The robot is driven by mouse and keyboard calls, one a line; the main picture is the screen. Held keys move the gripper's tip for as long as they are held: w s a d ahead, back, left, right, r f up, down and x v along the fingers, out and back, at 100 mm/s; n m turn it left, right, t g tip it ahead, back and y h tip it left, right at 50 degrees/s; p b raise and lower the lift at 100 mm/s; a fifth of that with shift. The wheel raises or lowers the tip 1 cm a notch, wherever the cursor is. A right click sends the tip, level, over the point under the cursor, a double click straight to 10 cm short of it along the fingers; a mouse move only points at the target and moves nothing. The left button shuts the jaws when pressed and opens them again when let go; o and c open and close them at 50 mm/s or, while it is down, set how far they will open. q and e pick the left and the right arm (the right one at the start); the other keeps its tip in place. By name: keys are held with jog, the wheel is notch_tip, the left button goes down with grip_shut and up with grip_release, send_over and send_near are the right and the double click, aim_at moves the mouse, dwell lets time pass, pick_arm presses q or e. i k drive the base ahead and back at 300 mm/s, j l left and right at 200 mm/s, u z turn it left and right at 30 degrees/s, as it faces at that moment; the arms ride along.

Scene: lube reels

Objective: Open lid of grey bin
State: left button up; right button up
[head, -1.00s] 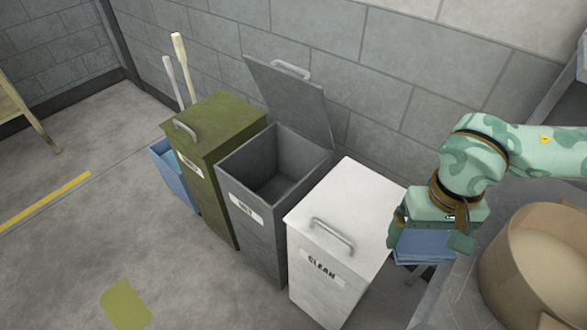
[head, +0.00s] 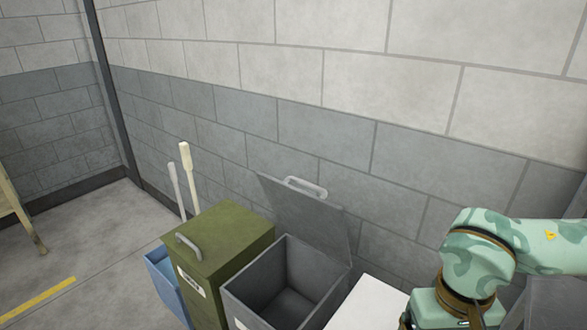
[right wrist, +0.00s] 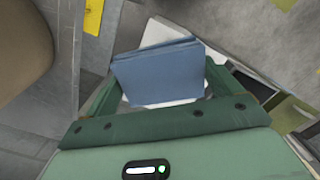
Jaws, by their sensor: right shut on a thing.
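The grey bin (head: 265,303) stands between the green bin and the white bin in the head view. Its lid (head: 312,215) is up, tilted back towards the wall, with a pale handle (head: 305,187) at its top edge. The inside of the bin shows and looks empty; its lower front is cut off by the frame. My right gripper (right wrist: 160,92) is shut on a folded blue cloth (right wrist: 158,70) in the right wrist view. My left gripper is out of view.
The green bin (head: 230,240) is closed, with a handle on its lid. A blue container (head: 163,283) and two pale upright handles stand beside it. The white bin's top (head: 368,303) lies between the grey bin and my right arm. A block wall runs behind.

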aim_at(320, 224)
jog(key=i+j+z, duration=0.3)
jog(key=j, duration=0.25)
jog(key=i+j+z, duration=0.15)
jog(key=j, duration=0.2)
jog(key=i+j+z, duration=0.15)
jog(key=j, duration=0.15)
jog(key=i+j+z, duration=0.15)
jog(key=j, duration=0.2)
jog(key=k, duration=0.05)
